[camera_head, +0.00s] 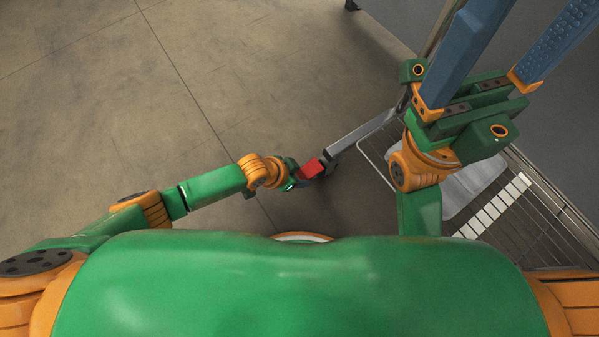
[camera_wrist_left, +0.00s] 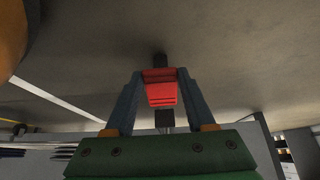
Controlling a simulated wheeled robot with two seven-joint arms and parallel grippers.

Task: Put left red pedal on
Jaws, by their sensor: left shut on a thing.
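The red pedal (camera_head: 311,168) is near the middle of the head view, at the lower end of a grey metal bar (camera_head: 358,132). My left gripper (camera_head: 306,173) is shut on it. In the left wrist view the red pedal (camera_wrist_left: 161,93) sits between the two blue fingers, with dark pieces above and below it. Whether it is fixed to the bar cannot be told. My right gripper (camera_head: 545,40) is large at the upper right, with its blue fingers apart and nothing visible between them; its fingertips run out of the frame.
A wire rack (camera_head: 541,240) with a row of white blocks (camera_head: 493,208) and a pale grey panel (camera_head: 462,190) lies on the right, partly behind my right arm. A grey wall (camera_head: 560,110) stands beyond. The concrete floor (camera_head: 110,110) on the left is clear.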

